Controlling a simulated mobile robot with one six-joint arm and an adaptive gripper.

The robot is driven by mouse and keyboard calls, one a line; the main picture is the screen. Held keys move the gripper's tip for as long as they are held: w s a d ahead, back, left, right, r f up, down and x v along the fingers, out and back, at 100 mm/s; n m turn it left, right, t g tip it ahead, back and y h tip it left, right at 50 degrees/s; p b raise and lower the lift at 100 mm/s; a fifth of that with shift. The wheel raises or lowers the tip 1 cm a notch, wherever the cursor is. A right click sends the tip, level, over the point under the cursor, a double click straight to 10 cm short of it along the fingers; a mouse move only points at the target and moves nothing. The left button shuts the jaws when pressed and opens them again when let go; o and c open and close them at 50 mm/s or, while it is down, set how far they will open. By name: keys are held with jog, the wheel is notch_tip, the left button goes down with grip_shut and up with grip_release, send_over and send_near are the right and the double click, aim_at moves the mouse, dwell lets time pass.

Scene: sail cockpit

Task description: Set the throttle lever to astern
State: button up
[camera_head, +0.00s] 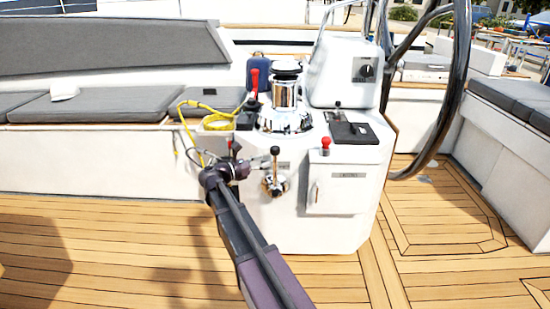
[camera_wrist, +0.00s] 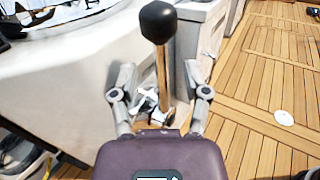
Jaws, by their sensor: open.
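The throttle lever (camera_head: 275,152) has a black ball knob, a thin shaft and a chrome base on the front face of the white console (camera_head: 330,222). It stands roughly upright. In the wrist view the lever (camera_wrist: 162,85) rises between the two fingers, its black knob above the fingertips. My gripper (camera_head: 262,164) is at the lever from the left in the head view. In the wrist view my gripper (camera_wrist: 161,76) is open, with a finger on each side of the shaft and visible gaps. The lever's foot is partly hidden by the gripper body.
A red-knobbed lever (camera_head: 325,144) and a small labelled door (camera_head: 336,196) are right of the throttle. A chrome winch (camera_head: 285,100), a red handle (camera_head: 254,82) and yellow rope (camera_head: 197,104) are above. The steering wheel (camera_head: 455,90) stands right. The teak deck (camera_head: 100,250) in front is clear.

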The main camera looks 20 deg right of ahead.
aim_at(275, 156)
jog(key=shift+w+d, duration=0.15)
jog(key=shift+d, duration=1.25)
jog(key=shift+w+d, duration=0.15)
jog(key=shift+d, duration=1.2)
grip_shut()
